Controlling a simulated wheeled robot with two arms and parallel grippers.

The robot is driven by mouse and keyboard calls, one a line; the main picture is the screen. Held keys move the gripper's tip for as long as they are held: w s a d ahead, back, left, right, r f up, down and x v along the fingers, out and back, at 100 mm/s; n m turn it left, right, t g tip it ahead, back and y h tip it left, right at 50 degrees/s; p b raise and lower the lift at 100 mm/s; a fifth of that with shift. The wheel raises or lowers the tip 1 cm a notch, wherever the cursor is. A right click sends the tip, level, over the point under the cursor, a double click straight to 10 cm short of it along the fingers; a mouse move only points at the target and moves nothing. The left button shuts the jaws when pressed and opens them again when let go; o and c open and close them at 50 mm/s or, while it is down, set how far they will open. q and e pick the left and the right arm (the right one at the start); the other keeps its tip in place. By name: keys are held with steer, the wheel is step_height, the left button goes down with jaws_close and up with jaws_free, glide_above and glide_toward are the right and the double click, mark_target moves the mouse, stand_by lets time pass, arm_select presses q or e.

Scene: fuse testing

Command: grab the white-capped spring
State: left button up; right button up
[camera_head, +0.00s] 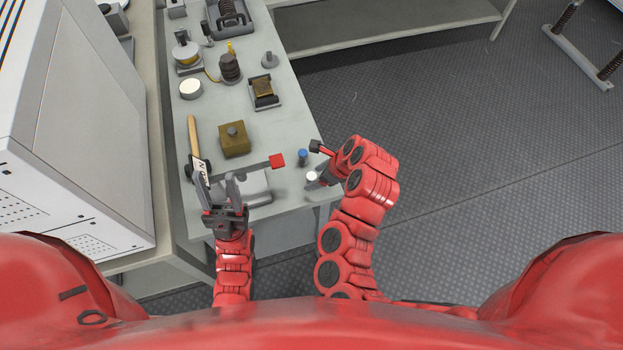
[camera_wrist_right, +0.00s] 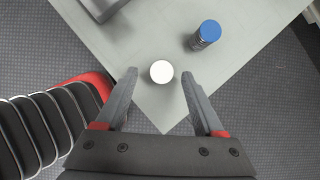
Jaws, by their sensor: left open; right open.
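The white-capped spring (camera_head: 312,177) stands near the front right corner of the table. In the right wrist view its round white cap (camera_wrist_right: 162,72) shows from above, between the tips of my open right gripper (camera_wrist_right: 158,78), with a gap on each side. In the head view my right gripper (camera_head: 318,170) is at that corner, partly hidden by its own arm. The spring's body is hidden under the cap. A blue-capped spring (camera_head: 303,157) stands just behind it and also shows in the right wrist view (camera_wrist_right: 205,36). My left gripper (camera_head: 222,190) is open near the table's front left.
A lever with a red end (camera_head: 277,160) lies over a grey block near my left gripper. The table's corner edge is close to the white-capped spring.

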steer(key=shift+p+x, duration=0.3)
steer(key=shift+x, duration=1.15)
steer(key=shift+w, duration=0.1)
jaws_close()
